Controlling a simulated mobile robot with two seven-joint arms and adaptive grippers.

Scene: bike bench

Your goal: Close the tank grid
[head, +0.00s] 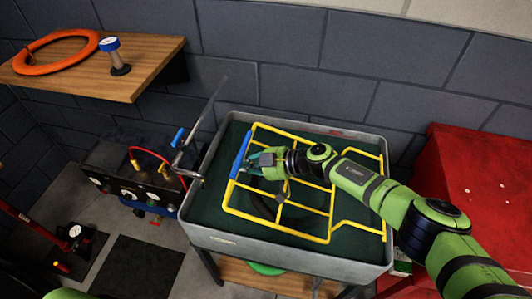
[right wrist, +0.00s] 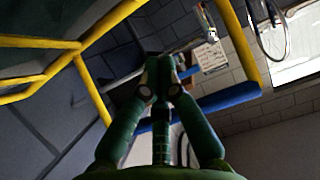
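The grey tank (head: 290,253) has a dark green inside and a yellow grid (head: 273,232) across it. The grid's large left section has a blue handle (head: 241,155) along its left edge. This section looks somewhat raised, but its exact tilt is hard to tell. My right gripper (head: 252,168) is at the handle, on its inner side. In the right wrist view my right gripper's fingers (right wrist: 162,72) come together at their tips. The blue handle (right wrist: 232,97) crosses behind them, close by; contact is unclear. I see nothing clearly pinched. My left gripper is out of view.
A faucet with a blue lever (head: 178,137) rises at the tank's left rim. A wooden shelf (head: 110,85) holds an orange ring (head: 55,50). A red cabinet (head: 460,165) stands right of the tank. Dark equipment with gauges (head: 125,185) is at left.

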